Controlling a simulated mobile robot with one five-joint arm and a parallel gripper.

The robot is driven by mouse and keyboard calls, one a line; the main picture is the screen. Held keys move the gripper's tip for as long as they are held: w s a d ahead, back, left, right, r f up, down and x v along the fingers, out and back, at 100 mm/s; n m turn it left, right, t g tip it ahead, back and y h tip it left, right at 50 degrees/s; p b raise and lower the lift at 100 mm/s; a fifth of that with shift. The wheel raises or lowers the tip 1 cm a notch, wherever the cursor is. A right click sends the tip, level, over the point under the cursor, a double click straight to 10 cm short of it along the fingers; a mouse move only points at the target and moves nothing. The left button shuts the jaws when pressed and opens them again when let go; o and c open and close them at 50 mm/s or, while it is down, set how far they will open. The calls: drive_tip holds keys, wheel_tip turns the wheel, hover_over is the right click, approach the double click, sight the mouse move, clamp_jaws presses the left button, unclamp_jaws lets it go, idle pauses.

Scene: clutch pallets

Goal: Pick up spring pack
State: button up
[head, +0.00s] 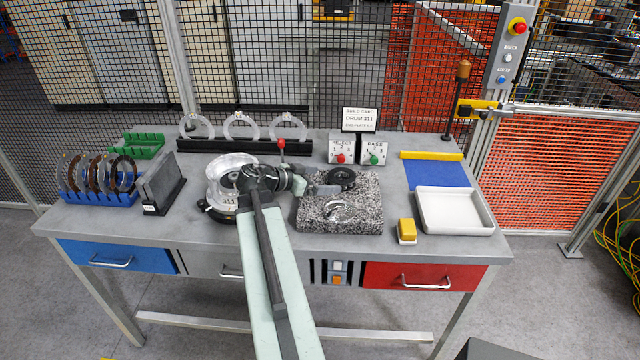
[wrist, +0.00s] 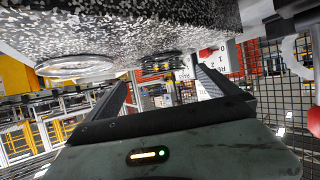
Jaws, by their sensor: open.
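A black, round, layered piece (head: 341,177), which looks like the spring pack, lies on the back part of the speckled granite block (head: 350,222). In the wrist view, which is upside down, this black piece (wrist: 162,62) shows ahead between the two dark fingers. My gripper (head: 326,188) is low over the block's left side, pointing right toward the piece. Its jaws (wrist: 163,82) are open with nothing between them; they appear short of the piece. A silver ring-like part (head: 336,209) lies nearer the block's front and also shows in the wrist view (wrist: 75,67).
A silver drum (head: 222,182) stands close left of my arm. REJECT (head: 341,148) and PASS (head: 374,149) button boxes stand behind the block. A yellow block (head: 406,230) and white tray (head: 455,212) are right. A ring rack (head: 240,145) is at the back.

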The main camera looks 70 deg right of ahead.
sight(348, 177)
drive_tip(key=shift+s+d, duration=0.25)
drive_tip(key=shift+d, duration=0.2)
drive_tip(key=shift+s+d+f, duration=0.15)
drive_tip(key=shift+s+d, duration=0.05)
drive_tip(key=shift+b+x, duration=0.45)
drive_tip(key=shift+x, duration=0.5)
drive_tip(key=b+x, duration=0.1)
drive_tip(key=x, duration=0.4)
drive_tip(key=shift+w+d+b, duration=0.15)
drive_tip(key=shift+b, duration=0.25)
drive_tip(key=c, duration=1.4)
